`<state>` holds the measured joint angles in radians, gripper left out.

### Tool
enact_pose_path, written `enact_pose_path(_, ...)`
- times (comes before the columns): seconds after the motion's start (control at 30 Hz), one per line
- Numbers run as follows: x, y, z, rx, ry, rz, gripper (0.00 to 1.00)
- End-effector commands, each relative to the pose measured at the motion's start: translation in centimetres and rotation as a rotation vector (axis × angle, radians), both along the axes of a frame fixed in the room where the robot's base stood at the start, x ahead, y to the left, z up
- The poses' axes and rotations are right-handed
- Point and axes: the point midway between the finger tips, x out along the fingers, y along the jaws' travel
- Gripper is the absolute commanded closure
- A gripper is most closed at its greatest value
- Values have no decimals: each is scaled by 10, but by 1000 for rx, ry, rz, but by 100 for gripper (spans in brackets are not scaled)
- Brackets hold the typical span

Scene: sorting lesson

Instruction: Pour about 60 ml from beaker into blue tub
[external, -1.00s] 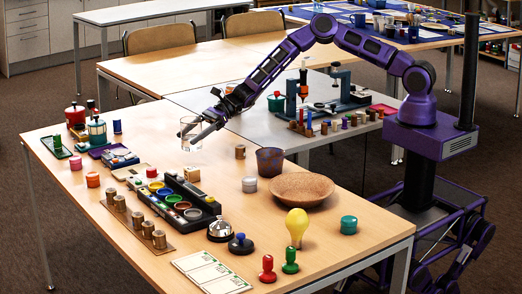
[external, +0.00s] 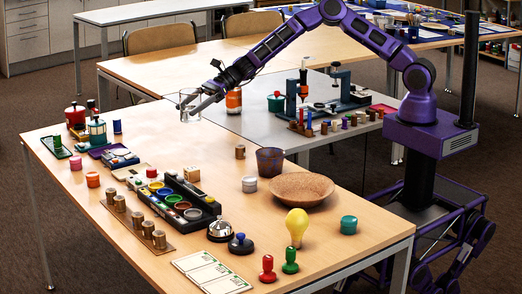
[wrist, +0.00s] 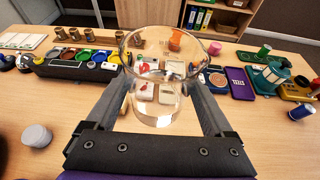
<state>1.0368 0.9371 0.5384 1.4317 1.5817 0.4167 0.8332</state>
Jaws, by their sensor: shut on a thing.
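My gripper (external: 202,103) is shut on the clear glass beaker (external: 188,104). It holds the beaker above the far part of the front table, clear of the tabletop. In the wrist view the beaker (wrist: 155,88) stands roughly upright between the fingers, with clear liquid low in it.
A silver bell (external: 221,230), a wooden bowl (external: 301,189), a dark cup (external: 270,162) and a yellow bulb (external: 296,226) stand nearer. An orange jar (external: 234,102) stands behind the gripper.

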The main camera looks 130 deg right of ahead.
Motion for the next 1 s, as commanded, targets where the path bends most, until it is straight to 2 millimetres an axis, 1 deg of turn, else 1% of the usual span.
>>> enact_pose_path(0.03,1,9,-2,4,2,12,82)
enact_pose_path(0.27,1,38,-3,4,2,52,82)
enact_pose_path(0.37,0,57,-4,3,2,80,82)
enact_pose_path(0.47,-2,81,-4,3,2,112,82)
enact_pose_path(0.57,-7,112,-5,2,3,150,82)
enact_pose_path(0.73,-23,174,-6,2,3,220,82)
enact_pose_path(0.87,-43,220,-6,2,4,261,82)
enact_pose_path(0.9,-51,232,-7,2,4,270,82)
enact_pose_path(1.0,-71,262,-6,2,3,286,82)
